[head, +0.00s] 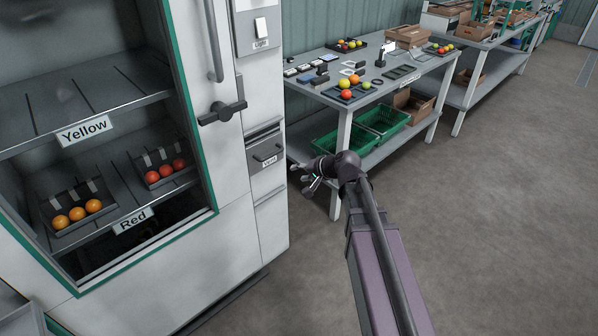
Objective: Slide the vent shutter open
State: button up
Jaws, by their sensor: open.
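The vent shutter (265,152) is a grey panel with a small dark handle, set in the narrow right-hand column of the white cabinet. A "Vent" label (269,162) sits by its lower edge. My gripper (306,179) is open and empty, to the right of and slightly below the shutter in the picture. It looks apart from the handle, though the exact distance is hard to tell. The edges of the shutter's slot are too small to tell how far it stands open.
A dark latch handle (222,112) and a long vertical bar (213,40) project from the cabinet door. A light switch (260,26) is above the vent. A worktable (428,66) with tomatoes and green crates (383,120) stands behind my gripper. The floor at right is clear.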

jog(key=m+y+b, duration=0.2)
jog(key=y+b, duration=0.4)
jog(key=b, duration=0.7)
send_near(274, 155)
jog(key=f+v, duration=0.1)
jog(key=v, duration=0.2)
jog(key=shift+s+r, duration=0.1)
jog(key=shift+r, duration=0.3)
jog(key=b+x, duration=0.2)
jog(key=x, duration=1.1)
jog(key=shift+w+a, duration=0.3)
grip_shut()
